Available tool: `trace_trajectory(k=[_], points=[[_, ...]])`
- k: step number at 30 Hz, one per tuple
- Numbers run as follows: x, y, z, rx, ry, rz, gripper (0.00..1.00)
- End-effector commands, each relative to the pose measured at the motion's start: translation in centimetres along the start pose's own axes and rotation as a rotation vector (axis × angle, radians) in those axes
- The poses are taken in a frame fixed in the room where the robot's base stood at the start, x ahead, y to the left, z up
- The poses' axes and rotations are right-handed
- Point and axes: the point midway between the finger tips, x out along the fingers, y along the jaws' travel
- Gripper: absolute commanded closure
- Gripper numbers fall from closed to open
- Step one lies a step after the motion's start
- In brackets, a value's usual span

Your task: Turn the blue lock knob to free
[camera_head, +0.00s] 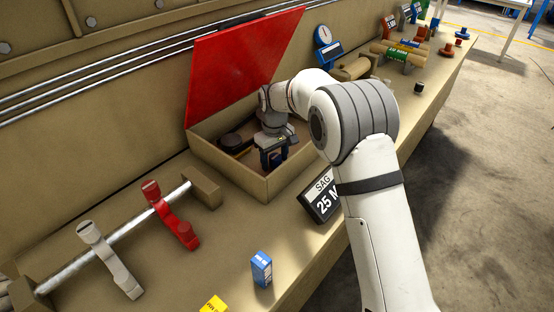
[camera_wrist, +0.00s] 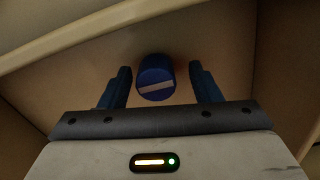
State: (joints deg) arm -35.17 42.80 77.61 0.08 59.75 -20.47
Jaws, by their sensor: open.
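The blue lock knob (camera_wrist: 155,78) shows in the wrist view as a short blue cylinder with a pale stripe across its face. The stripe is close to level, slightly higher at its right end. My gripper (camera_wrist: 163,85) is open, with one blue finger on each side of the knob and a gap to each. Whether the fingers reach level with the knob in depth, I cannot tell. In the head view my gripper (camera_head: 273,160) is down inside a tan box (camera_head: 238,183) with its red lid (camera_head: 243,70) raised. The knob is hidden there.
In front stand a red lever (camera_head: 170,215) and a white lever (camera_head: 110,260) on a rail, a blue carton (camera_head: 261,269) and a black sign (camera_head: 322,203). Box walls surround my gripper closely.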

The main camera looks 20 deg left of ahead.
Motion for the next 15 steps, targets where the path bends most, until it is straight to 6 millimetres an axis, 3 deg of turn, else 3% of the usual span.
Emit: trace_trajectory(k=[5,15], points=[[-1.4,0.0,-0.1,0.0,0.004,0.002,0.43],[-6.8,-0.2,0.1,0.0,0.002,0.0,0.43]])
